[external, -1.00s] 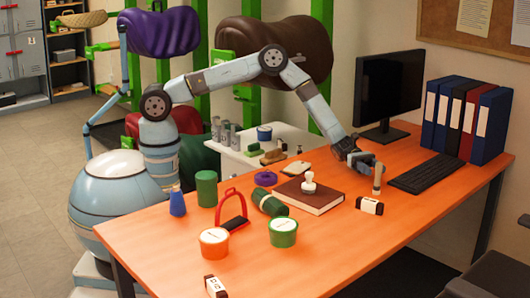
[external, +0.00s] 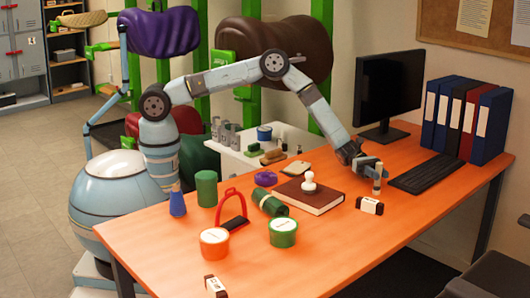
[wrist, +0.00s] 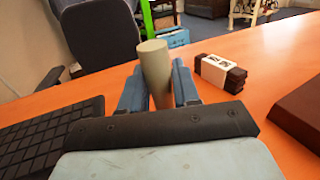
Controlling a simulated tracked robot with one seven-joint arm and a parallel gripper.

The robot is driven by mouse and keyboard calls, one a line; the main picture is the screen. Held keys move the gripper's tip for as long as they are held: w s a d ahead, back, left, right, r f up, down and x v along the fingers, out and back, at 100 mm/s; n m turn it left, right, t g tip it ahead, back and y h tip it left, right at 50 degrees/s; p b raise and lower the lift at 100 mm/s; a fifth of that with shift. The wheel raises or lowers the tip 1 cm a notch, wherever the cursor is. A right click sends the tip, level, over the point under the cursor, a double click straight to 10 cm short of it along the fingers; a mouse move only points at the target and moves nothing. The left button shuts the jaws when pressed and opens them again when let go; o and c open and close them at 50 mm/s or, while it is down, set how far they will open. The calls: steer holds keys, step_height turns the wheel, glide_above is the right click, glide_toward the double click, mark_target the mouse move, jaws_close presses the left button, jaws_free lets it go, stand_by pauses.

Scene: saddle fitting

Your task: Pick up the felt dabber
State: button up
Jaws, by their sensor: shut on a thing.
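The felt dabber (wrist: 155,65) is a grey-beige cylinder, standing upright between the two blue fingers of my gripper (wrist: 158,88) in the wrist view. The fingers press on it from both sides, and its lower part is hidden behind the gripper's dark front edge. In the external view, my gripper (external: 376,172) is low over the right part of the orange desk. The dabber (external: 377,187) shows small just below it, with its lower end at or very near the desk top.
A black and white block (external: 369,205) lies close in front of the dabber. The keyboard (external: 424,173) is to the right. A brown book (external: 309,195) with a white-handled stamp (external: 308,182) lies to the left. The front right of the orange desk (external: 385,238) is clear.

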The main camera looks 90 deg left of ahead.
steer(key=shift+c, duration=0.7)
steer(key=shift+r, duration=0.1)
